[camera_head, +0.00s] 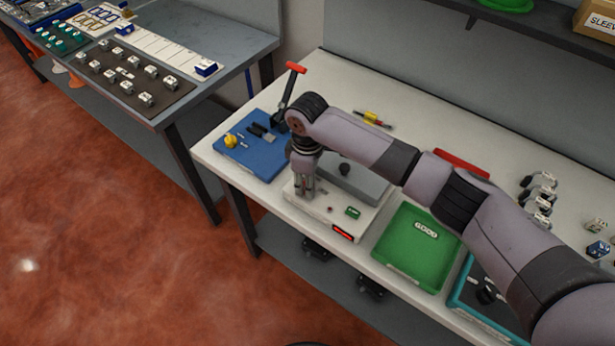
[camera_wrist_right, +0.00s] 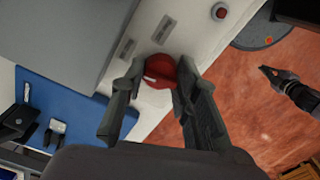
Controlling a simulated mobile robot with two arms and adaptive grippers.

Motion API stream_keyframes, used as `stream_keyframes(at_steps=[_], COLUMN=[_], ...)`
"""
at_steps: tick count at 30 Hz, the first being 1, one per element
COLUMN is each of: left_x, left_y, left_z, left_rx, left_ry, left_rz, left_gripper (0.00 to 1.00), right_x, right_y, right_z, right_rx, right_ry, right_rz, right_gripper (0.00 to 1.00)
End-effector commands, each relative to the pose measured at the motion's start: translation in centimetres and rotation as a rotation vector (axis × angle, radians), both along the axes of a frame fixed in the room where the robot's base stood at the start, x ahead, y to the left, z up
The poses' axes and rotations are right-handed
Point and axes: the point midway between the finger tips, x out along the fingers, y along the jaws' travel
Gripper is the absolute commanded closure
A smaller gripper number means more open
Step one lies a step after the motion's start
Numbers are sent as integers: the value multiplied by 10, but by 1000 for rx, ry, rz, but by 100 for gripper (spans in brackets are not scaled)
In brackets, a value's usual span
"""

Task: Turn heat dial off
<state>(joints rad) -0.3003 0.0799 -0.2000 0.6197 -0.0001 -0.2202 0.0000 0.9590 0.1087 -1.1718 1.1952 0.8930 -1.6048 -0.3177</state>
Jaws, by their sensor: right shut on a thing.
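The heat dial is a round red knob (camera_wrist_right: 160,72) with a pale mark, seen in the right wrist view on the top of a white machine (camera_head: 318,209). My right gripper (camera_head: 304,192) points down at the machine's left part in the head view. Its two dark fingers (camera_wrist_right: 158,88) are shut on the red knob, one on each side. In the head view the gripper hides the knob. A dark gripper on an arm, likely my left one (camera_wrist_right: 272,74), hangs over the floor in the right wrist view; its jaws are too small to judge.
The machine has a grey upper block (camera_head: 352,180), a green part (camera_head: 352,212) and a lit red display (camera_head: 343,234). A blue board (camera_head: 255,155) with a red-handled lever (camera_head: 290,88) lies to the left. A green tray (camera_head: 405,262) lies to the right.

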Motion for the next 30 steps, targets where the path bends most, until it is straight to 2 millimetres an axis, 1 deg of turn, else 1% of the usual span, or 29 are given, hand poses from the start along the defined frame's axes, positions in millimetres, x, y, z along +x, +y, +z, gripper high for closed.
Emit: stream_keyframes(at_steps=[1, 6, 18, 24, 30], left_x=[0, 0, 0, 1, 1], left_y=[0, 0, 0, 0, 0], left_z=[4, 8, 13, 13, 13], left_rx=[0, 0, 0, 0, 0], left_ry=[0, 0, -1, -1, -1], left_rz=[0, 0, 0, 0, 0], left_gripper=[100, 100, 100, 100, 100], right_x=[0, 0, 0, 0, 0], right_y=[1, 1, 1, 1, 1], right_z=[2, 2, 1, 1, 1], right_rx=[3, 4, 3, 3, 3], right_ry=[0, -2, -1, -1, -2], right_rz=[45, 207, 572, 715, 810], right_gripper=[100, 100, 100, 100, 100])
